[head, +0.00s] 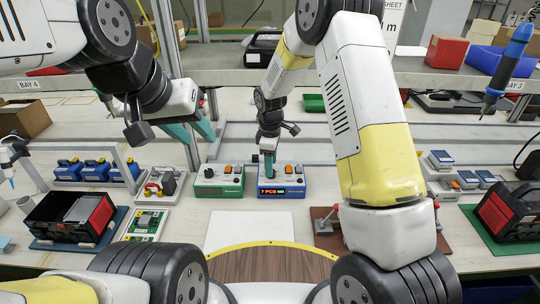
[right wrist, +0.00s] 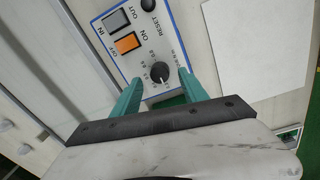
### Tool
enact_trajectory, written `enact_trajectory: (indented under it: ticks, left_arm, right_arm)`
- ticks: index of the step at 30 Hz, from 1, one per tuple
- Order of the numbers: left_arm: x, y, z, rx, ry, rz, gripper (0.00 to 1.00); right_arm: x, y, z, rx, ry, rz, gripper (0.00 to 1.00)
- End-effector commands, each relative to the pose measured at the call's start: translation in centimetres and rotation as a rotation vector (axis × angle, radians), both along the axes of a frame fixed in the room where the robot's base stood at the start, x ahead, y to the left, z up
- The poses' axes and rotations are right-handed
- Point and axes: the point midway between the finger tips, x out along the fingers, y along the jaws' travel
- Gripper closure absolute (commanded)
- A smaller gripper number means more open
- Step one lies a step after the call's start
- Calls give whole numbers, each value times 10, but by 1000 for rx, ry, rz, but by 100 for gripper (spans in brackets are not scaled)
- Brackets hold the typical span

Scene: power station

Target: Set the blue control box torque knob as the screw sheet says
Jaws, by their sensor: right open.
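The blue control box (head: 291,175) stands at the middle of the bench, with red text reading about "7 PCB N0" on its front display (head: 281,191). Its black torque knob (right wrist: 160,72) has a white pointer and a ring of small numbers, too small to read surely. My right gripper (head: 268,170) is over the box; in the right wrist view its open teal fingers (right wrist: 159,77) are on either side of the knob, contact unclear. My left gripper (head: 194,128) is open and empty, raised at upper left. A sign reading "SHEET" (head: 400,20) is partly hidden behind my right arm.
A green control box (head: 219,180) stands just left of the blue one. An orange ON/OFF switch (right wrist: 127,43) and a black RESET button (right wrist: 148,5) are near the knob. A blank white sheet (head: 250,230) lies in front. A blue screwdriver (head: 518,42) hangs at right.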

Motion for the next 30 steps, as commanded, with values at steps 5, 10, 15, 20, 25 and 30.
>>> enact_trajectory:
  ticks: [5, 10, 15, 20, 25, 30]
  left_arm:
    - [0, 0, 0, 0, 0, 0, 64]
    - [0, 0, 0, 0, 0, 0, 64]
    - [0, 0, 0, 0, 0, 0, 64]
    - [0, 0, 0, 0, 0, 0, 64]
    - [0, 0, 0, 0, 0, 0, 64]
    - [0, 0, 0, 0, 0, 0, 64]
  right_arm:
    - [1, 0, -20, -1, 1, -1, 49]
    - [2, 0, -25, 1, -1, -1, 49]
    - [2, 0, -25, 1, -1, -1, 49]
    - [2, 0, -25, 1, -1, -1, 78]
    - [2, 0, -25, 1, -1, -1, 100]
    - [2, -1, -24, 0, -2, -10, 100]
